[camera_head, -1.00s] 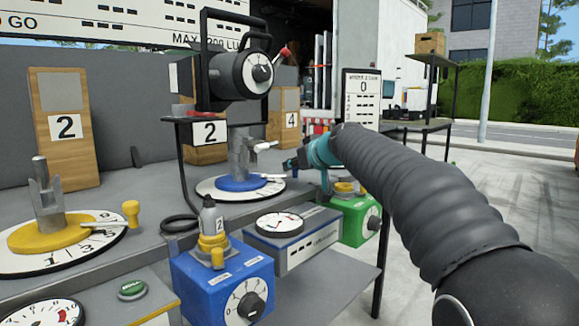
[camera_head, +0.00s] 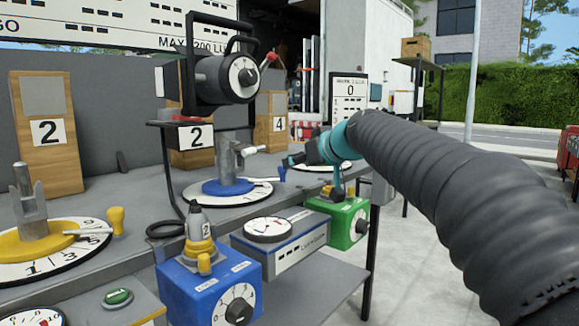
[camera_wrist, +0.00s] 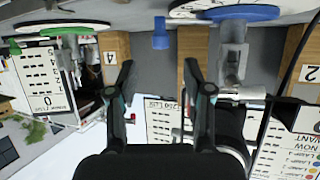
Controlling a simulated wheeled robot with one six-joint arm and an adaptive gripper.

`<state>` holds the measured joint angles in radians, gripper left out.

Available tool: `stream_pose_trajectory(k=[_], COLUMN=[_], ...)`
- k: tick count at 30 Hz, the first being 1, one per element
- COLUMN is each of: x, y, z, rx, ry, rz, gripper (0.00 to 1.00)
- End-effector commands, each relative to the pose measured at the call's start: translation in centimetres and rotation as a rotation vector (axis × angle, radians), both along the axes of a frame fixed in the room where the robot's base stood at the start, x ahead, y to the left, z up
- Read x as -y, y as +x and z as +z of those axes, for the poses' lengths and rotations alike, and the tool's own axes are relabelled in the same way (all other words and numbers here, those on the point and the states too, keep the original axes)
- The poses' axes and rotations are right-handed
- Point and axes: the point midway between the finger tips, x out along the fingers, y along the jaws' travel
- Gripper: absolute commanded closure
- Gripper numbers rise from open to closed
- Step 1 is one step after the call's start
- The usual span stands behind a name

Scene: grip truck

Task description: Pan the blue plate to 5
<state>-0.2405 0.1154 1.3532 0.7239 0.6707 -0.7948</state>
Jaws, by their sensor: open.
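The blue plate (camera_head: 222,189) lies on a white numbered dial (camera_head: 200,199) on the grey bench and carries a grey fork-shaped bracket (camera_head: 226,160). A white pointer runs right from it to a blue knob (camera_head: 283,174). I cannot read which number the pointer is at. My gripper (camera_head: 290,161) is just above and beside the knob. The wrist view is upside down; the blue plate (camera_wrist: 242,13) is at its top right. There my gripper (camera_wrist: 158,62) is open and empty, with the blue knob (camera_wrist: 160,38) just beyond and between the fingertips, apart from them.
A lamp (camera_head: 232,78) on a black frame stands behind the blue plate. The yellow plate (camera_head: 40,238) is to the left; the green plate (camera_wrist: 62,30) shows in the wrist view. A blue box (camera_head: 205,290) and a green box (camera_head: 342,222) stand in front, lower down.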

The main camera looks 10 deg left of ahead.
Motion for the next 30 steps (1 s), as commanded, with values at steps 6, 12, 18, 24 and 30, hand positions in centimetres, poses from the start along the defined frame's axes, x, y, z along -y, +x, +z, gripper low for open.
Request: stream_pose_trajectory(k=[6, 12, 18, 24, 30], x=[1.6, 1.9, 1.9, 3.5, 8.9], y=[-1.8, -2.2, -2.2, -4.1, -11.0], z=[1.0, 1.2, 1.2, 0.3, -4.1], rx=[0.0, -0.001, -0.001, -0.043, -0.197], ry=[0.002, 0.002, 0.001, -0.015, -0.067], rz=[-0.001, 0.0, 0.0, -0.031, -0.148], gripper=[0.49, 0.49, 0.49, 0.49, 0.49])
